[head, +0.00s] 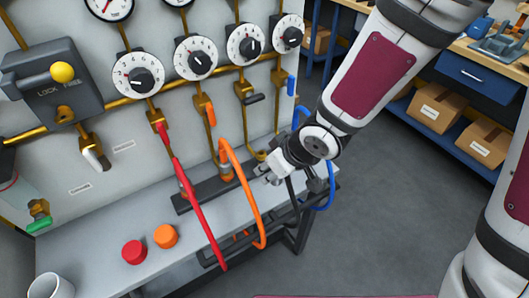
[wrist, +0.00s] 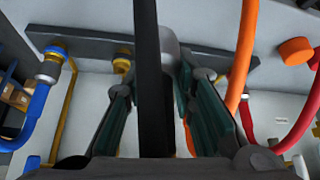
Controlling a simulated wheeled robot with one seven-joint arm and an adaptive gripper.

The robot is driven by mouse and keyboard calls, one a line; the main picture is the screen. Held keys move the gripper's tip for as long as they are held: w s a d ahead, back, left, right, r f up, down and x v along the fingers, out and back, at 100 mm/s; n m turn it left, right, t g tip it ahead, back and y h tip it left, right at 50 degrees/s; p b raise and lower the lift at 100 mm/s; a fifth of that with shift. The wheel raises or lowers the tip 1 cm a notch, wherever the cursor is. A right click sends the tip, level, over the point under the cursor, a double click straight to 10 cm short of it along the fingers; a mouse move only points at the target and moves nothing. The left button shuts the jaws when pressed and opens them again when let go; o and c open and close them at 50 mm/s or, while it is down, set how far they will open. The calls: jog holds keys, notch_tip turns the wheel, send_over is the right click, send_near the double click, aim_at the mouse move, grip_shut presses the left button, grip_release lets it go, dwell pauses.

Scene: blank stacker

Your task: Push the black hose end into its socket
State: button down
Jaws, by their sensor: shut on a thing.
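My gripper (head: 272,172) is at the right part of the dark socket rail, low in front of the panel. In the wrist view its two fingers (wrist: 172,85) are closed around the black hose end, whose grey metal tip (wrist: 172,46) shows between them. The black hose (wrist: 148,60) runs up the middle of that view; in the head view it hangs below my gripper (head: 292,205). A brass socket (wrist: 122,64) on the rail (wrist: 95,43) shows left of the grey tip, apart from it in the picture. The tip's exact height over the rail cannot be told.
The orange hose (head: 246,185) and red hose (head: 203,215) loop over the bench edge beside my gripper. The blue hose (wrist: 38,105) is joined to a brass fitting on the other side. Red and orange caps (head: 134,251) and a white mug (head: 50,286) stand on the bench.

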jog(key=shift+s+d+r+p, duration=0.1)
jog(key=shift+s+d+p, duration=0.05)
jog(key=shift+s+p, duration=0.35)
jog(key=shift+s+d+r+p, duration=0.1)
jog(key=shift+s+d+p, duration=0.05)
jog(key=shift+s+p, duration=0.35)
jog(key=w+a+r+p, duration=0.1)
jog(key=w+a, duration=0.1)
jog(key=w, duration=0.5)
jog(key=w+a+r+p, duration=0.1)
jog(key=w+a, duration=0.1)
jog(key=w, duration=0.6)
jog(key=shift+a+p, duration=0.3)
jog(key=shift+a, duration=0.05)
jog(key=shift+w+f, duration=0.1)
jog(key=shift+f, duration=0.05)
jog(key=shift+f+b, duration=1.6)
jog(key=shift+f, duration=1.2)
jog(key=shift+f, duration=0.55)
jog(key=c, duration=1.3)
grip_release()
